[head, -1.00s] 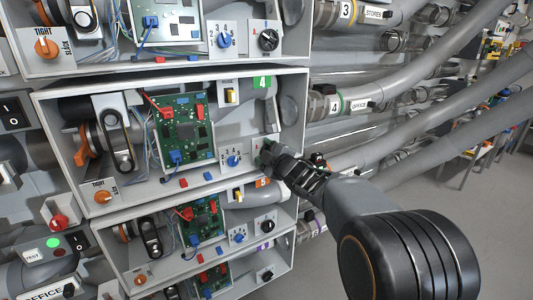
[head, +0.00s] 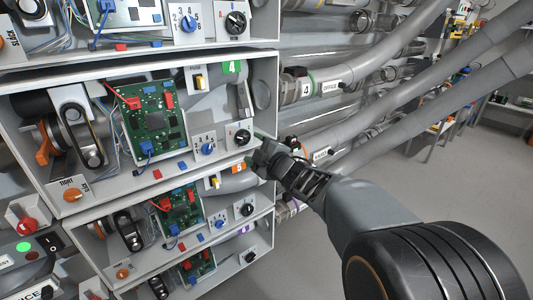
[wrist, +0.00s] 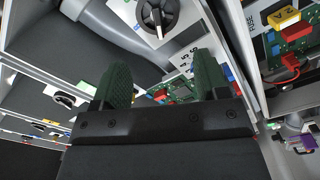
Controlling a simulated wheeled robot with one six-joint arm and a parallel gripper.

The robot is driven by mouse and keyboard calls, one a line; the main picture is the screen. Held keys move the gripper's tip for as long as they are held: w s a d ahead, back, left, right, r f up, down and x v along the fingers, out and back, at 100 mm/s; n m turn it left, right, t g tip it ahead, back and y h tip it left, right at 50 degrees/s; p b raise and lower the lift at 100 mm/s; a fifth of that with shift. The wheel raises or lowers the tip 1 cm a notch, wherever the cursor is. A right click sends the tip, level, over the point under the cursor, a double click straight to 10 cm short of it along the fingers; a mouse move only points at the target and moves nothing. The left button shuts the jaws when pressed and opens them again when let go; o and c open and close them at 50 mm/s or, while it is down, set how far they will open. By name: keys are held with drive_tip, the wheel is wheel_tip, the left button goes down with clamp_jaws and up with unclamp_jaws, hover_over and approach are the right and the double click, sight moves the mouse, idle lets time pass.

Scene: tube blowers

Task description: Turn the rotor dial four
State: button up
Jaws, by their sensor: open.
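The unit marked with a green 4 (head: 232,67) is the open grey box in the middle of the head view. Its rotor dial (head: 242,136) is a round black knob with a pale pointer on the white panel at the box's lower right. My gripper (head: 263,157) is just right of and below this dial, apart from it. In the wrist view, my gripper (wrist: 160,78) shows two green fingers spread apart with nothing held between them. A black dial (wrist: 157,14), apparently the same one, lies beyond the fingertips at the top edge.
A small blue knob (head: 208,148) is left of the dial. A green circuit board (head: 155,120) and an orange TIGHT knob (head: 71,195) are further left. Similar units stand above and below. Grey hoses (head: 370,110) run off to the right. Open floor (head: 470,185) lies at right.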

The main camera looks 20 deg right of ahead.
drive_tip(key=shift+p+v, duration=0.4)
drive_tip(key=shift+v, duration=2.05)
